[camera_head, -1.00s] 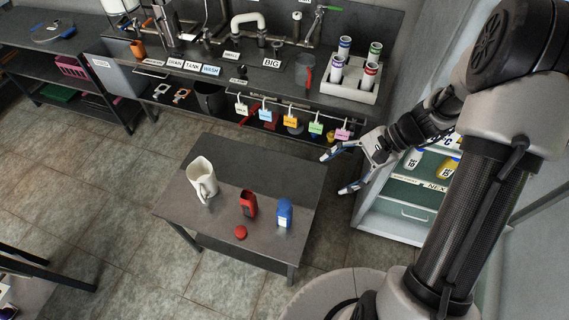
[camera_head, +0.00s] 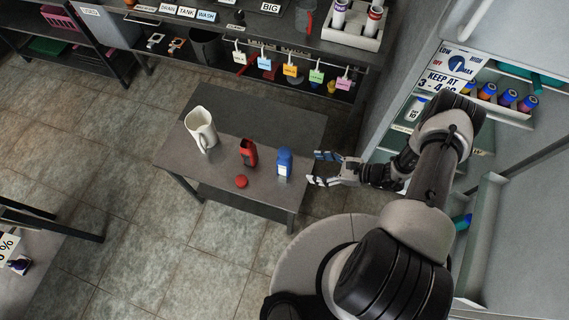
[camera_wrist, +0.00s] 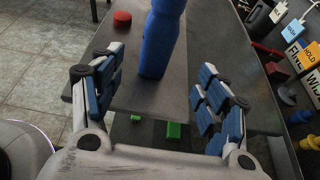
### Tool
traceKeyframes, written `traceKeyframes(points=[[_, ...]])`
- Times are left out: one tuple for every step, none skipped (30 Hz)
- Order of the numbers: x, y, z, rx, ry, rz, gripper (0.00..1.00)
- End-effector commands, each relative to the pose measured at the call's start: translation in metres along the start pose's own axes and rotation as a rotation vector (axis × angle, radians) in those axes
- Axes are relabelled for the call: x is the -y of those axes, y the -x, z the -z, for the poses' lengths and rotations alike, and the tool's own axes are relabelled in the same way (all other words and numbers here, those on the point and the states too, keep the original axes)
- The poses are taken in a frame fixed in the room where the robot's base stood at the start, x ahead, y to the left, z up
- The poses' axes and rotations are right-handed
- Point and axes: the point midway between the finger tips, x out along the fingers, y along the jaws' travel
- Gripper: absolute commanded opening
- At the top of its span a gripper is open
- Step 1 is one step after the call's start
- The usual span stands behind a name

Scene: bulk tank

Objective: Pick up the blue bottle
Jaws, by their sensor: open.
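The blue bottle (camera_head: 284,162) stands upright on the small grey table, at its right side, with a white label on its front. My gripper (camera_head: 316,168) is open and empty just to the right of the bottle, its fingers pointing at it. In the wrist view the blue bottle (camera_wrist: 161,40) stands ahead, between the lines of the two open fingers (camera_wrist: 155,90). It is beyond the fingertips, and its top is cut off by the frame. No contact shows.
The small table (camera_head: 200,168) also holds a red open container (camera_head: 248,152), a red cap (camera_head: 241,182) and a white jug (camera_head: 201,129). An open fridge (camera_head: 480,110) with bottles stands to the right. A bench with hanging coloured tags (camera_head: 290,70) is behind.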

Motion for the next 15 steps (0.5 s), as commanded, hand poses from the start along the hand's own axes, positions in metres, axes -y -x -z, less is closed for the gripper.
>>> traceKeyframes(points=[[-0.002,-0.014,0.001,0.0,0.002,-0.007,0.68],[-0.002,-0.021,0.001,0.0,0.001,-0.006,0.68],[-0.002,-0.029,0.001,0.0,0.002,-0.007,0.68],[-0.002,-0.036,0.001,0.0,0.002,-0.007,0.68],[-0.002,-0.042,0.001,0.0,0.002,-0.006,0.68],[-0.002,-0.05,0.001,0.001,0.002,-0.007,0.68],[-0.002,-0.055,0.001,0.0,0.002,-0.005,0.68],[-0.002,-0.06,0.001,0.0,0.002,-0.006,0.68],[-0.001,-0.065,0.001,0.0,0.001,-0.004,0.68],[-0.002,-0.069,0.0,0.001,0.002,-0.005,0.68],[-0.002,-0.072,0.0,0.001,0.001,-0.004,0.68],[-0.001,-0.074,0.0,0.0,0.001,-0.002,0.68],[-0.001,-0.076,0.0,0.0,0.001,-0.002,0.68],[-0.001,-0.077,0.0,0.0,0.001,-0.002,0.68],[-0.001,-0.079,-0.001,0.0,0.001,-0.003,0.68]])
